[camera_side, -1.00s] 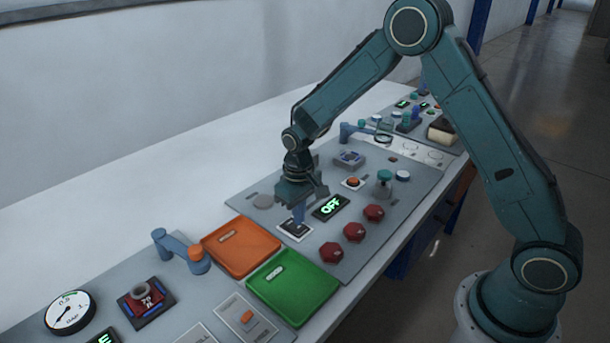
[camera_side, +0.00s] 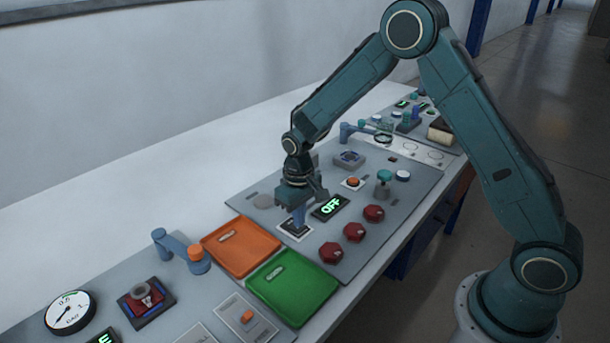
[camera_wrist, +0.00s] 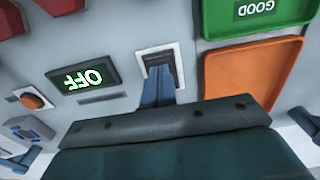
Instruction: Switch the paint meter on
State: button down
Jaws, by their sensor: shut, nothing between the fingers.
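A dark rocker switch in a pale square frame (camera_side: 297,231) sits on the grey panel, beside a display (camera_side: 330,207) that reads OFF in green. The switch also shows in the wrist view (camera_wrist: 161,62), with the OFF display (camera_wrist: 84,77) to its left. My gripper (camera_side: 299,224) is shut and empty, pointing down with its blue fingertips at the switch. In the wrist view the fingers (camera_wrist: 157,88) overlap the lower part of the switch and hide it. I cannot tell whether they touch it.
An orange tray (camera_side: 240,247) and a green tray (camera_side: 292,286) lie just in front of the switch. Several red knobs (camera_side: 355,232) stand to its right. An orange button (camera_side: 353,182) and a teal-topped knob (camera_side: 384,180) are farther back.

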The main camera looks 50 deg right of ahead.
jog(key=shift+f, duration=0.55)
dwell(0.4)
jog(key=shift+r, duration=3.55)
jog(key=shift+r, duration=0.1)
